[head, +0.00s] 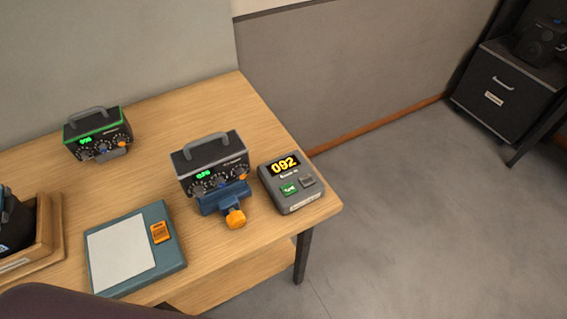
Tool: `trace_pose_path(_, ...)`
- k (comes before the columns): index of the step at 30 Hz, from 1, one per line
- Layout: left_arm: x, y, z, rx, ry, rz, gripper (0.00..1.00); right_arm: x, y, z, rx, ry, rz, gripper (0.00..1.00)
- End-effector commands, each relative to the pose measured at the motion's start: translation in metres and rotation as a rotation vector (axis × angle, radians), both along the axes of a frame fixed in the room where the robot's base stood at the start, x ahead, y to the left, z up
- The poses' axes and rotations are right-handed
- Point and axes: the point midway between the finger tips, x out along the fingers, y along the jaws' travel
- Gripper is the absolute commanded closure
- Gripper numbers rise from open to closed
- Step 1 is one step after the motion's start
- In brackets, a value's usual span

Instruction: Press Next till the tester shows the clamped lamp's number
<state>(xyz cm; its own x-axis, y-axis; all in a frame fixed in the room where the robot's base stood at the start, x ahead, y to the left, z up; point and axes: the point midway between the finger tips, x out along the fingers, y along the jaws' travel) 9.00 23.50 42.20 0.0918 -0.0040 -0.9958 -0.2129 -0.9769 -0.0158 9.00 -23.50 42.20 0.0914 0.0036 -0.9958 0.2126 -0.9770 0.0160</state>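The tester (291,187) is a grey box at the right end of the table. Its display (286,164) shows 092 in yellow digits. Below the display are a green button (289,188) and a grey button (307,181); their labels are too small to read. The clamped lamp unit (209,164) is a dark box with a handle, just left of the tester. A blue clamp (221,197) with an orange knob (236,219) sits at its front. Its green digits (203,173) are too small to read surely. Neither of my grippers is in view.
A second dark box (97,135) with green trim stands at the back left. A teal board (136,248) with a pale sheet and an orange piece lies in front. A wooden tray (45,240) is at the left edge. The table's right corner lies close beside the tester.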

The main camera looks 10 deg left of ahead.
Motion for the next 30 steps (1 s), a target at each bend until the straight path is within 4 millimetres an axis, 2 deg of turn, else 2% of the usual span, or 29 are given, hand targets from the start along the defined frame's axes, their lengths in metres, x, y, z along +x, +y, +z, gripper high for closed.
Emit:
trace_pose_path(4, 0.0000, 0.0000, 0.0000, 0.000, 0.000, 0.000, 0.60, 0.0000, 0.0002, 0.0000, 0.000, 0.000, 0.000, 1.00)
trace_pose_path(15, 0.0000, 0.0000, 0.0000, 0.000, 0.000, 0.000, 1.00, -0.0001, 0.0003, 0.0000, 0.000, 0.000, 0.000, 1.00)
trace_pose_path(30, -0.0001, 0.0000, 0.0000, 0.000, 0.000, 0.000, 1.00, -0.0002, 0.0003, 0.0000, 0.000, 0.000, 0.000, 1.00)
